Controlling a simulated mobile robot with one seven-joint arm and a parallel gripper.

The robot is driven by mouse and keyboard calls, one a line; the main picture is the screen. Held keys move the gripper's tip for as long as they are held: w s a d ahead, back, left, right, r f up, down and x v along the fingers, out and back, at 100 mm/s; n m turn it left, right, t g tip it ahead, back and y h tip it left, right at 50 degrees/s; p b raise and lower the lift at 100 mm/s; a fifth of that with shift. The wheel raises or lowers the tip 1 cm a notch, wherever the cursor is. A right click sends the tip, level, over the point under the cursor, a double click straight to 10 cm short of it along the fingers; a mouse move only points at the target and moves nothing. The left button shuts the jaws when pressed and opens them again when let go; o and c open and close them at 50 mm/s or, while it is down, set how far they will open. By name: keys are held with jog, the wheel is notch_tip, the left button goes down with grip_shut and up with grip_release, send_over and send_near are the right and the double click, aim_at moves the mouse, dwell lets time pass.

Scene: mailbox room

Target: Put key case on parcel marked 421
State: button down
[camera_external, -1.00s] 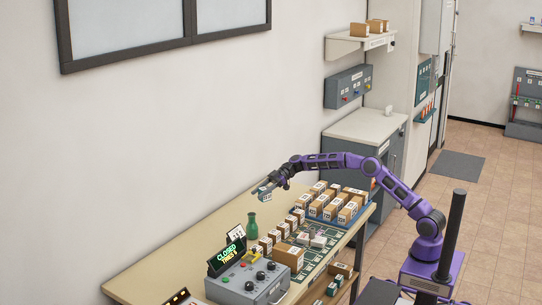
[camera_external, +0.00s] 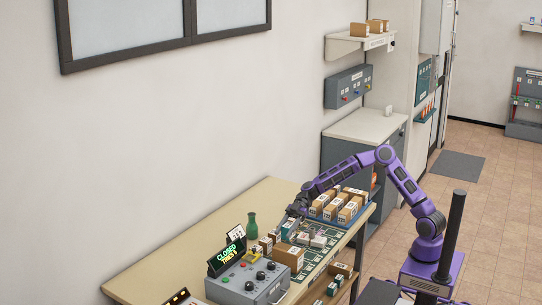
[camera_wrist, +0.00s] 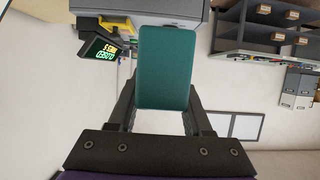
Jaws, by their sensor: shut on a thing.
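My gripper (camera_external: 294,212) is low over the table, just behind the row of small brown parcels. It is shut on a teal box, the key case (camera_external: 289,227), which also fills the middle of the wrist view (camera_wrist: 166,68) between the two fingers. Small brown parcels with white labels stand in a row (camera_external: 266,243) and in a blue tray (camera_external: 328,217). Their numbers are too small to read, so I cannot tell which is marked 421. My gripper and the case hide part of the row. I cannot tell whether the case touches a parcel.
A green bottle (camera_external: 252,226) stands left of the gripper. A grey control box (camera_external: 249,284) with a lit sign (camera_external: 227,256) is at the front. A larger brown carton (camera_external: 288,257) stands beside it. The left part of the tabletop (camera_external: 180,252) is clear.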

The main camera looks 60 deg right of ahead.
jog(key=shift+f, duration=2.6)
jog(key=shift+f+b, duration=0.15)
jog(key=shift+b, duration=0.25)
jog(key=shift+c, duration=1.6)
grip_release()
jog(key=shift+d+r+p, duration=0.2)
jog(key=shift+r+p, duration=0.1)
jog(key=shift+p, duration=0.05)
jog(key=v, duration=1.1)
jog(key=shift+d, duration=0.3)
